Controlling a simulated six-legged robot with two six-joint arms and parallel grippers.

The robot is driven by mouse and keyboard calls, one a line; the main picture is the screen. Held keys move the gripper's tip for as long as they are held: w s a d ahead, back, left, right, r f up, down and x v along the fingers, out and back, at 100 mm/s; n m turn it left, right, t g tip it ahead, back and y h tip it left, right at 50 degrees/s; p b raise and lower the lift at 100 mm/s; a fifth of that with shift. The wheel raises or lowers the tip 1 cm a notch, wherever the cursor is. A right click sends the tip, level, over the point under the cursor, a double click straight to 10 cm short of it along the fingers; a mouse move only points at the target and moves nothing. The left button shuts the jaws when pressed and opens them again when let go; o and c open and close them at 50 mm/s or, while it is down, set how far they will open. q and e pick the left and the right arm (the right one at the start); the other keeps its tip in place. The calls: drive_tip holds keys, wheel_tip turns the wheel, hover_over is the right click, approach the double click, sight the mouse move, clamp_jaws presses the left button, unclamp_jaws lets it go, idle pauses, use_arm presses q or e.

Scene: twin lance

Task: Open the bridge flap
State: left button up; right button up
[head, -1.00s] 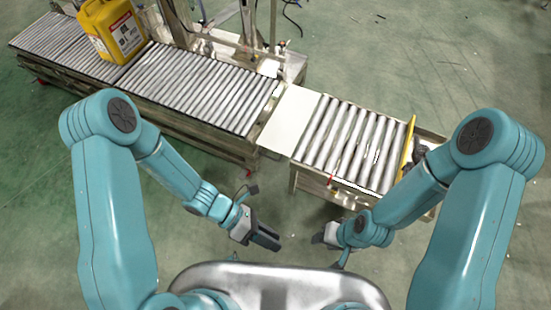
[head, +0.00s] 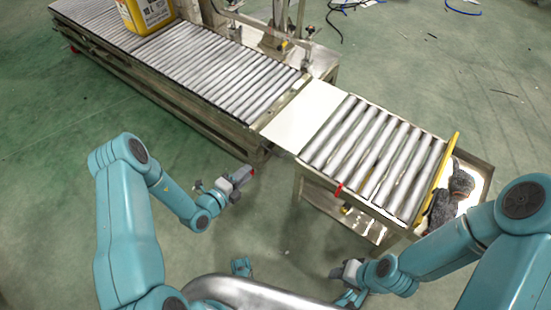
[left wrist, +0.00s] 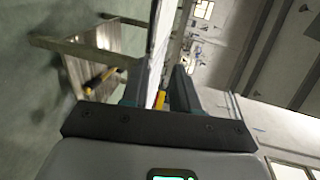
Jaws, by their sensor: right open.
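The bridge flap looks to be the flat, pale plate (head: 303,117) between the long conveyor and the short roller table in the head view. It lies level, bridging the two. My right gripper (head: 345,272) is open, low in front of the roller table and touching nothing visible.
The long roller conveyor (head: 225,80) runs to the upper left and carries a yellow jug (head: 145,12). The short roller table (head: 375,152) has a yellow end bar (head: 437,178) and a red tab (head: 339,190). Dark items lie in the tray (head: 476,192). Floor is clear in front.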

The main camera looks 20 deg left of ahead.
sight(271, 151)
use_arm(q)
drive_tip(key=b+x, duration=0.2)
drive_tip(key=x, duration=0.3)
drive_tip(key=f+b+x, duration=0.1)
drive_tip(key=b+x, duration=0.1)
drive_tip(key=x, duration=0.3)
drive_tip(key=a+b+x, duration=0.1)
drive_tip(key=b+x, duration=0.1)
drive_tip(key=x, duration=0.4)
drive_tip(key=shift+f, duration=0.25)
use_arm(e)
wheel_tip(271, 151, down, 6)
drive_tip(key=shift+w+d, duration=0.2)
drive_tip(key=shift+w, duration=0.2)
drive_tip(key=shift+f, duration=0.1)
use_arm(q)
clamp_jaws()
